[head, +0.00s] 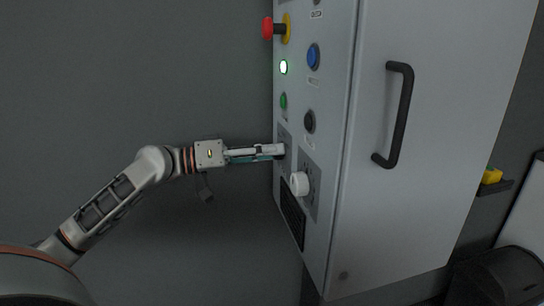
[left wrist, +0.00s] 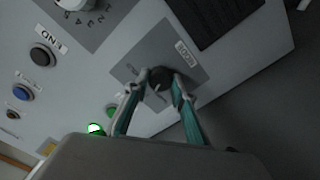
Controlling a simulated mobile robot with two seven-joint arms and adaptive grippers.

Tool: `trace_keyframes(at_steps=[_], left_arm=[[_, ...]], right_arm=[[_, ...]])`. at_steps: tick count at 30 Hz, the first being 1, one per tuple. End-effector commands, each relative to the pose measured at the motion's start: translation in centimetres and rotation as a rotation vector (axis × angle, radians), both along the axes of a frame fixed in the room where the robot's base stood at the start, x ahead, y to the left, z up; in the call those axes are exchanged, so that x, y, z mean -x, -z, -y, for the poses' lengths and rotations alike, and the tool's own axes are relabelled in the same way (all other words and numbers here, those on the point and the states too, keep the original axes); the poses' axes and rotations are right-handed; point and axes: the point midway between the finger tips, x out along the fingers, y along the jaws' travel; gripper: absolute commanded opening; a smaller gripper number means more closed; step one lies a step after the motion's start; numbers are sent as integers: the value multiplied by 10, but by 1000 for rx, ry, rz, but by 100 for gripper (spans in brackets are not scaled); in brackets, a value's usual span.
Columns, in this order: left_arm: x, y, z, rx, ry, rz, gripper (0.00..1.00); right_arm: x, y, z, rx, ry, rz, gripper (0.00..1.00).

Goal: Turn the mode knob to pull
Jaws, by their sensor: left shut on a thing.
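The mode knob (left wrist: 160,77) is a small black knob on a grey square plate (left wrist: 185,42) on the cabinet front. In the left wrist view it sits between the fingertips of my left gripper (left wrist: 158,84), which is shut on it from both sides. A small white label is on the plate beside the knob; its writing is hard to read. I cannot tell which position the knob points to. In the head view my left gripper (head: 279,151) reaches in from the left to the panel and hides most of the knob. My right gripper is not in view.
A white knob (head: 299,184) on a numbered plate is close beside my gripper. Above are a black button (head: 309,121), a green button (head: 283,101), a lit green lamp (head: 283,67), a blue button (head: 313,56) and a red emergency stop (head: 268,28). A black handle (head: 402,115) juts from the cabinet side.

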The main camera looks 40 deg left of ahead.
Motion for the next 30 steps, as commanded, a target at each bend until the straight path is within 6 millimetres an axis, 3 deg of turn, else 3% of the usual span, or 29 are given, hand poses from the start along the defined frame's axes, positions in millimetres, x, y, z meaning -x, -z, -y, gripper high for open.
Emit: trace_keyframes(at_steps=[13,30], left_arm=[[0,1,0,-209,-1,177,3],[0,-1,0,-254,-1,219,3]], right_arm=[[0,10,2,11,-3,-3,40],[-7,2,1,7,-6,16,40]])
